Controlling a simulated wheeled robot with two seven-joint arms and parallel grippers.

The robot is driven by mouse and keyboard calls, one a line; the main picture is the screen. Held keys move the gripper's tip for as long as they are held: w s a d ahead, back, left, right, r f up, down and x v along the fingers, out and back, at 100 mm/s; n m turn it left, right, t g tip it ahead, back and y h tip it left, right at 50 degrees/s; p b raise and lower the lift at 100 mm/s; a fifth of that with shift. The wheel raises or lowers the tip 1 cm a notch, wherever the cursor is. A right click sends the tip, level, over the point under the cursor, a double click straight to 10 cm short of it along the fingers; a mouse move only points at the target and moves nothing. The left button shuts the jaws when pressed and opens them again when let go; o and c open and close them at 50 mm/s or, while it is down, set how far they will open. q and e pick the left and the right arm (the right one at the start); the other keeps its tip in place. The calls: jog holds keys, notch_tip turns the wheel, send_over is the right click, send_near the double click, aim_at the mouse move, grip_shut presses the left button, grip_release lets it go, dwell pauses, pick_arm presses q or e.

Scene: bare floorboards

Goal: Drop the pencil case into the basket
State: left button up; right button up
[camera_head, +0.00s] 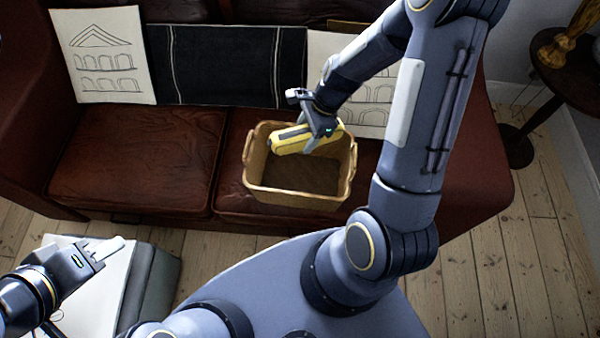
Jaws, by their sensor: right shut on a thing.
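The yellow pencil case (287,140) with dark markings is held in my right gripper (314,143), above the opening of the basket. The tan basket (297,198) with side handles sits on the right seat cushion of the sofa; the part of its inside that shows looks empty. My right gripper is shut on the pencil case and hides part of it. My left gripper (108,251) is at the lower left, over a white surface and away from the basket. A light strip shows at its fingers, and I cannot tell whether they are apart.
The dark red leather sofa (140,155) carries a dark cushion (225,65) and pale cushions with building drawings (103,55). A grey box-like piece (155,285) with a white top stands at lower left. A small round table (570,75) stands at upper right.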

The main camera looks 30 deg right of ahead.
jog(key=o, duration=1.1)
jog(key=shift+f, duration=0.1)
jog(key=shift+o, duration=0.2)
jog(key=p+v, duration=0.1)
jog(key=v, duration=0.7)
jog(key=shift+f, duration=0.1)
